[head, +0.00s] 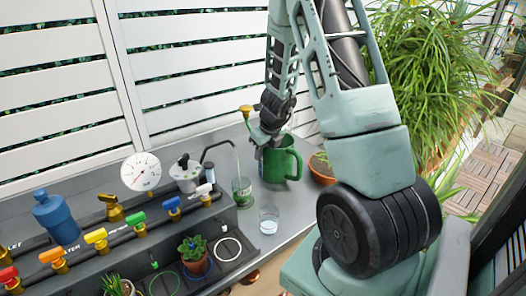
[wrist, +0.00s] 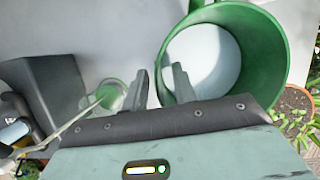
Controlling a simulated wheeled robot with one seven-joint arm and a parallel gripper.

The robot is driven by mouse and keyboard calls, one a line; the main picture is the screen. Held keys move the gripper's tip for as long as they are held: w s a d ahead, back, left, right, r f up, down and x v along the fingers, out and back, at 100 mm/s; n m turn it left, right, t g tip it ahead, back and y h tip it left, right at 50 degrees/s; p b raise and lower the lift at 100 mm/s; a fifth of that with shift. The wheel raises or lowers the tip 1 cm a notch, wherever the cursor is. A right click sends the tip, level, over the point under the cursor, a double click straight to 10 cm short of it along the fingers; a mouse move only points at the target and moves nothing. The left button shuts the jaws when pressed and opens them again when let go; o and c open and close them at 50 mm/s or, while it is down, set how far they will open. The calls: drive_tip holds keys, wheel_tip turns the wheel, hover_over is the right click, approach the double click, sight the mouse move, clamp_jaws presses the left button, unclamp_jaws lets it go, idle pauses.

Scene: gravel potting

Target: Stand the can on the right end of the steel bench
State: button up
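The green can (head: 274,172) stands upright on the grey steel bench (head: 284,215), toward its right end, with its handle on the right. A brass rose (head: 246,109) shows above it on the left. In the wrist view the can (wrist: 274,62) is at the upper right, seen from above, with a pale surface inside. My gripper (head: 268,152) is at the can's left rim. In the wrist view my gripper (wrist: 161,90) has its fingers apart, one over the can's opening and one outside its wall. I cannot make out contact with the wall.
A thin black spout (head: 217,146) and a green-tinted glass (head: 242,192) stand just left of the can. A clear glass (head: 269,221) stands in front. A terracotta pot (head: 322,172) is close on the right. A pipe rack with coloured valves (head: 96,237) fills the left.

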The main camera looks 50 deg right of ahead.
drive_tip(key=p+v, duration=0.5)
drive_tip(key=v, duration=0.7)
drive_tip(key=a+r+n+g+y, duration=0.1)
drive_tip(key=a+r+n+y, duration=0.1)
drive_tip(key=a+n, duration=1)
drive_tip(key=a+r+n+g+y, duration=0.15)
drive_tip(key=a+n, duration=0.65)
drive_tip(key=a, duration=0.8)
drive_tip(key=s+a+r+n+h, duration=0.1)
drive_tip(key=s+a+n, duration=0.6)
drive_tip(key=n, duration=0.5)
drive_tip(key=s+a+r+n+g+h, duration=0.1)
drive_tip(key=s+a+n, duration=0.6)
drive_tip(key=s+n, duration=0.5)
drive_tip(key=shift+a+r+n, duration=0.2)
drive_tip(key=shift+a+n, duration=0.15)
drive_tip(key=shift+n, duration=0.35)
drive_tip(key=shift+s, duration=0.1)
